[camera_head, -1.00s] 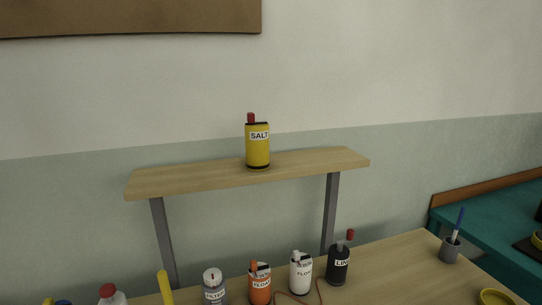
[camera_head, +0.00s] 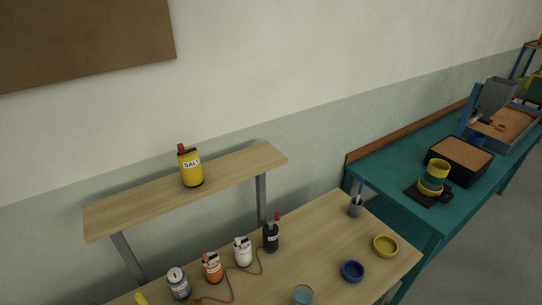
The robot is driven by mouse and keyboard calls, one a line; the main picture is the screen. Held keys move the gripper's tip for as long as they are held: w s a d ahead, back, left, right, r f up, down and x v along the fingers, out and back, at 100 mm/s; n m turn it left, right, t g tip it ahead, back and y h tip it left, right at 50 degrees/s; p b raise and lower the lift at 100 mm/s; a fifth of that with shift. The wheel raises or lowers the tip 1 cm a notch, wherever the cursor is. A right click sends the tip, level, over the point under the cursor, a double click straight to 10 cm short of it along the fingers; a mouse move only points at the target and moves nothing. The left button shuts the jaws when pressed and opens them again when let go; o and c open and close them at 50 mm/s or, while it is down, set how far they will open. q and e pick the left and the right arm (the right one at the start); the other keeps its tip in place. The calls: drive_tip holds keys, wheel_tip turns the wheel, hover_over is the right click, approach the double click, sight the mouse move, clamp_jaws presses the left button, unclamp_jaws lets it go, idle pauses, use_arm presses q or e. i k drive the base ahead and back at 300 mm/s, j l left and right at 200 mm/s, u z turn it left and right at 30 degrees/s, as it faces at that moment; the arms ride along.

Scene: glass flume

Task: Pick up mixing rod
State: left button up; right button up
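No mixing rod can be named with certainty. A slim blue and white stick (camera_head: 360,189) stands upright in a small grey cup (camera_head: 355,208) at the back right of the wooden table (camera_head: 320,233); I cannot tell whether it is the rod. A yellow narrow thing (camera_head: 141,299) is cut off by the bottom edge at the left. Neither of my grippers is in view.
A raised wooden shelf (camera_head: 130,207) holds a yellow SALT bottle (camera_head: 190,168). Below stand grey (camera_head: 179,284), orange (camera_head: 212,269), white (camera_head: 243,252) and dark (camera_head: 271,237) bottles. A blue bowl (camera_head: 352,271), yellow bowl (camera_head: 385,246) and glass (camera_head: 303,295) are at right. A teal bench (camera_head: 400,182) lies beyond.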

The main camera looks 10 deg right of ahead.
sight(360, 191)
drive_tip(key=z, duration=0.6)
drive_tip(key=i+l, duration=0.25)
drive_tip(key=i, duration=0.15)
drive_tip(key=i+l+z, duration=0.1)
drive_tip(key=i+l, duration=0.4)
drive_tip(key=i, duration=0.3)
